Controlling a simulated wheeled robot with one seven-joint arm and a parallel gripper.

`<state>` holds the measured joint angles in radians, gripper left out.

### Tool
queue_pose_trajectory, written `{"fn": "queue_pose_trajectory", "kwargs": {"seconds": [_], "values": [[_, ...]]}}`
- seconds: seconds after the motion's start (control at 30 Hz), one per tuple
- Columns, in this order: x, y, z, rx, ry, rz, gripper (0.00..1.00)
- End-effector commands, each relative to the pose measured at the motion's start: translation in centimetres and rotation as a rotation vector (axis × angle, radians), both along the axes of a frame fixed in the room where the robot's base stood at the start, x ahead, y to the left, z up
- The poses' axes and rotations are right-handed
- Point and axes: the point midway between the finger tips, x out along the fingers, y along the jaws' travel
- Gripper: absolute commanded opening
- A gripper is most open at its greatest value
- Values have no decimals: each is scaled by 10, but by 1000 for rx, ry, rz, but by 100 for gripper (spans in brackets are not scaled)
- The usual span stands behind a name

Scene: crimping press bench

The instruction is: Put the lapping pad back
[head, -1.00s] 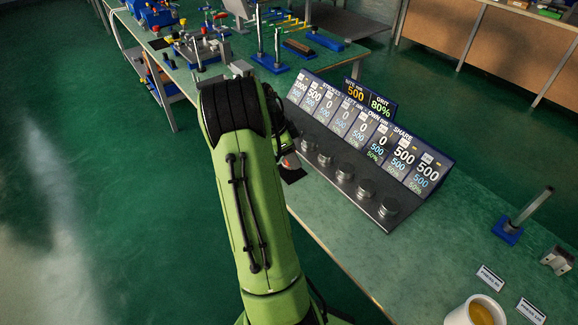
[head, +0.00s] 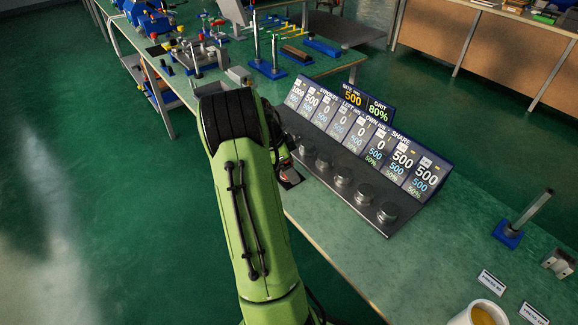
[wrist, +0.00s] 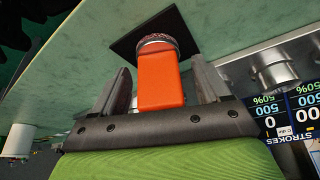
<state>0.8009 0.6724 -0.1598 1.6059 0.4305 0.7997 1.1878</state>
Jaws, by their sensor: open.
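An orange block with a round, speckled grey end, which looks like the lapping pad (wrist: 161,82), is in the middle of the wrist view. Its round end is at a dark square mat (wrist: 156,38) on the green bench top; I cannot tell if it touches the mat. My gripper (wrist: 162,92) is open, with one finger on each side of the orange block and a gap visible on both sides. In the head view my arm hides most of the gripper and the pad; an edge of the dark mat (head: 291,180) shows.
A sloped display panel (head: 365,140) with several round metal weights (head: 343,175) on its base stands close right of my gripper. A cup (head: 476,315) and a blue-based post (head: 508,234) are farther right. The bench's front edge (head: 330,257) runs close to the mat.

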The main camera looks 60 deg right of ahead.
Motion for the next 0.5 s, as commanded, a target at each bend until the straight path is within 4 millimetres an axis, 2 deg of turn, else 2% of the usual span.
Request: {"fn": "queue_pose_trajectory", "kwargs": {"seconds": [0.3,0.4,0.5], "values": [[26,20,81,-5,-4,5,75],[31,25,99,-4,-2,2,75],[34,28,108,-3,-2,2,75]]}}
